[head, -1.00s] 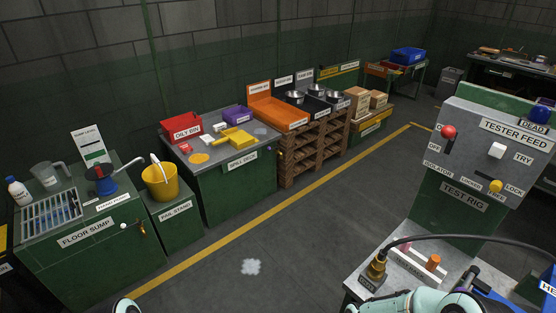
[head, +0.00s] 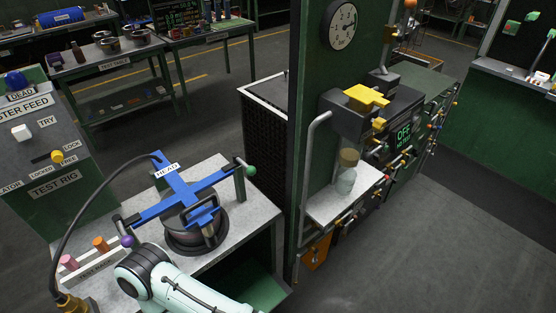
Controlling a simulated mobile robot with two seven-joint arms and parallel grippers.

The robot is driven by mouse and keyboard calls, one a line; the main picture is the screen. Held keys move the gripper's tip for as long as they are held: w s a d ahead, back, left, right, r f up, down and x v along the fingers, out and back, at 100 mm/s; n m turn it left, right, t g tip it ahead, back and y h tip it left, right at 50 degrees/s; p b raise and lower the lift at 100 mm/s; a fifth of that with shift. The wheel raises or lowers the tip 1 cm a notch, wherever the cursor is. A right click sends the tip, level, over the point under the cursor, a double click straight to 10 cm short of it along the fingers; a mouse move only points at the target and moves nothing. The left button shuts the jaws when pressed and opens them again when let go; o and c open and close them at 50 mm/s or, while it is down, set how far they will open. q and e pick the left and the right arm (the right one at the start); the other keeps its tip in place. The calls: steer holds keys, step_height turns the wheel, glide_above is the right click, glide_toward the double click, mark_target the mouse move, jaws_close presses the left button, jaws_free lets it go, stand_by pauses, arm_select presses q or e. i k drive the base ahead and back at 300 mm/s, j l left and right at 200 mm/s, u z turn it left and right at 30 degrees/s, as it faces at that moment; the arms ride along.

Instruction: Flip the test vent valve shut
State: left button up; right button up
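A blue cross-shaped bar labelled HEAD (head: 181,193) lies over a dark round vessel (head: 190,240) on the light test bench (head: 262,215). A green ball knob (head: 250,171) is at the bar's right end. A purple ball knob (head: 127,240) is near its left end, close to my pale arm. No legible label marks the test vent valve, so I cannot tell which fitting it is. A black hose (head: 83,207) curves from the bar to a brass fitting (head: 72,304). My arm crosses the bottom, but neither gripper's fingertips show.
The tester feed panel (head: 40,130) stands at the left, with a yellow knob at its lever. A green post with a gauge (head: 342,24) rises right of the bench. A glass bottle (head: 346,178) stands on a small shelf. The right floor is clear.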

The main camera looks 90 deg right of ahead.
mark_target(387, 177)
steer(key=z, duration=4)
steer(key=i+l+z, duration=0.35)
steer(key=i+z, duration=0.35)
steer(key=i+l+u, duration=0.2)
steer(key=i, duration=0.4)
steer(key=i+l+u, duration=0.25)
steer(key=i+l, duration=0.2)
steer(key=i+l+u, duration=0.4)
steer(key=i+j, duration=0.05)
steer(key=j, duration=0.05)
